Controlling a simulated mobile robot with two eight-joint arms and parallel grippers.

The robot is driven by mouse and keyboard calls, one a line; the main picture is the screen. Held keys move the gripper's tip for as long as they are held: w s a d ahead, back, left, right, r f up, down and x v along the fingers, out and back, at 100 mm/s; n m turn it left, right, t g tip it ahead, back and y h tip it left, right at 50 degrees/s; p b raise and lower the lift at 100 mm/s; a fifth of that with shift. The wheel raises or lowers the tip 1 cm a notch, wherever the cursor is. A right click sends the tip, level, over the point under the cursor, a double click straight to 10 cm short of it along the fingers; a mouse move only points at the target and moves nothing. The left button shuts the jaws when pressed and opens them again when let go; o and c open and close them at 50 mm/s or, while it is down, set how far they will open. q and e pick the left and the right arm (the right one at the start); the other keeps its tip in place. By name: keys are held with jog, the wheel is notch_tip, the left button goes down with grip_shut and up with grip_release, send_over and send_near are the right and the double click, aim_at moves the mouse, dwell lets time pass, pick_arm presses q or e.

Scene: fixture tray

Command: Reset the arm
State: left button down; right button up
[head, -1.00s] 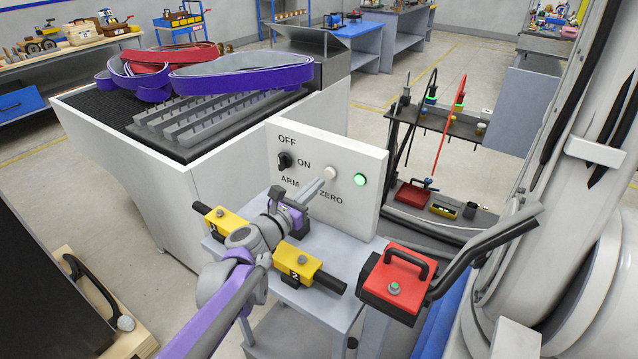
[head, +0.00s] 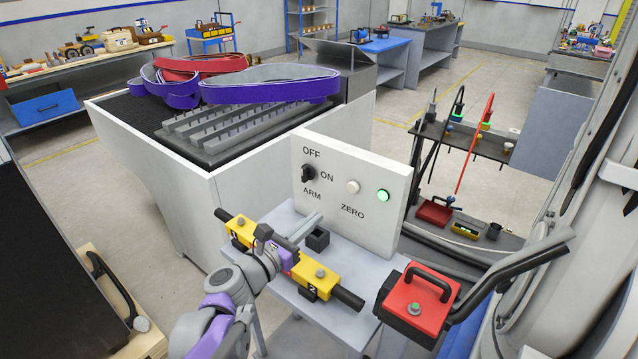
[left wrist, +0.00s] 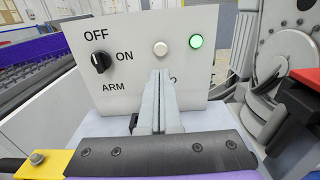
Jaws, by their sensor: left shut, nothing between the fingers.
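A white control panel (head: 335,200) stands upright on a grey stand. It has a black knob (head: 308,173) beside the labels OFF, ON and ARM, a pale round button (head: 353,187) above ZERO, and a lit green lamp (head: 383,195). My left gripper (head: 316,217) is shut and empty, its fingers pointing toward the panel and apart from the button. In the left wrist view the closed fingers (left wrist: 159,76) show below the button (left wrist: 160,48) and cover part of the word ZERO. The knob (left wrist: 99,62) and lamp (left wrist: 196,42) are clear there. My right gripper is not in view.
Yellow blocks (head: 318,279) with black grips flank my left wrist. A small black holder (head: 317,239) sits before the panel. A red box (head: 418,302) with a black handle is at the right. A grey bench (head: 160,190) with belts is behind.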

pick_arm(q)
jog(key=s+f+m+g+y+p, duration=0.2)
jog(key=s+f+m+g, duration=0.2)
jog(key=s+m, duration=0.45)
jog(key=s+f+m+g+y+p, duration=0.1)
jog(key=s+f+m+g+p, duration=0.15)
jog(key=s+m, duration=0.65)
jog(key=s+a+f+m+g+y+p, duration=0.2)
jog(key=s+a+f+m+y, duration=0.4)
jog(key=s+a+m, duration=0.4)
jog(key=shift+a+m+g+y, duration=0.55)
jog(key=shift+a+m, duration=0.3)
jog(key=shift+a, duration=0.2)
jog(key=shift+s, duration=0.1)
